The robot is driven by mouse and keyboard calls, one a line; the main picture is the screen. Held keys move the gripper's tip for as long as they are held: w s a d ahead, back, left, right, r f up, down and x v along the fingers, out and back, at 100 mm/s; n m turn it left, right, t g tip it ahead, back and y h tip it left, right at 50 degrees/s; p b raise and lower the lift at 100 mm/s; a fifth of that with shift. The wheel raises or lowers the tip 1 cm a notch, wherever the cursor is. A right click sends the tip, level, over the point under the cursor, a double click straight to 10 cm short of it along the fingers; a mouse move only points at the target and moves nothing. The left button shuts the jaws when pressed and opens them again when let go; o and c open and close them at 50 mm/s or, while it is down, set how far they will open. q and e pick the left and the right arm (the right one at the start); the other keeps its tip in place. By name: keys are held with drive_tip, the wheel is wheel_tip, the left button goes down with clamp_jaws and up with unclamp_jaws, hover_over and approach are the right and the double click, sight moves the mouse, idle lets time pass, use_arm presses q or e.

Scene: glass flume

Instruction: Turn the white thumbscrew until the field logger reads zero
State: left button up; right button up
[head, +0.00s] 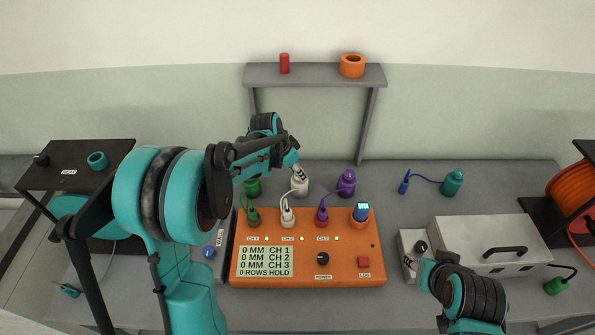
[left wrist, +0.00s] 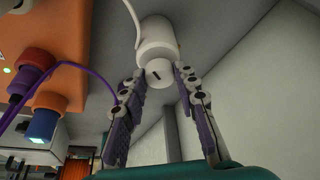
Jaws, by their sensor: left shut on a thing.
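The white thumbscrew (left wrist: 160,73) is a small round knob with a dark mark, at the end of a white cylindrical sensor body (head: 300,186). My left gripper (head: 297,172) reaches it from above. In the left wrist view its two fingers stand on either side of the knob, shut on it. The orange field logger (head: 352,268) sits in front of the sensor. Its screen (head: 265,261) reads 0 MM for CH 1, CH 2 and CH 3, with 0 ROWS HOLD below. My right arm shows at the lower right, but its fingers cannot be made out.
Green (head: 253,217), white (head: 288,217), purple (head: 322,216) and blue (head: 361,213) plugs stand along the logger's back edge. A purple sensor (head: 346,182) stands right of the white one. A grey case (head: 482,240) lies at right. A shelf (head: 318,74) stands behind.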

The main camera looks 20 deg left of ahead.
idle(0.5)
use_arm(q)
drive_tip(key=o, duration=1.2)
drive_tip(key=shift+c, duration=0.2)
drive_tip(key=v, duration=1.2)
drive_tip(key=s+d+f+n+t+y, duration=0.1)
drive_tip(key=s+n+t, duration=0.1)
drive_tip(key=s, duration=0.9)
drive_tip(key=s+d+f+n+t+y, duration=0.1)
drive_tip(key=s+n, duration=0.4)
drive_tip(key=s, duration=0.6)
drive_tip(key=shift+d+f+n+t+y, duration=0.15)
drive_tip(key=shift+d+n+t+y, duration=0.2)
drive_tip(key=shift+d, duration=0.25)
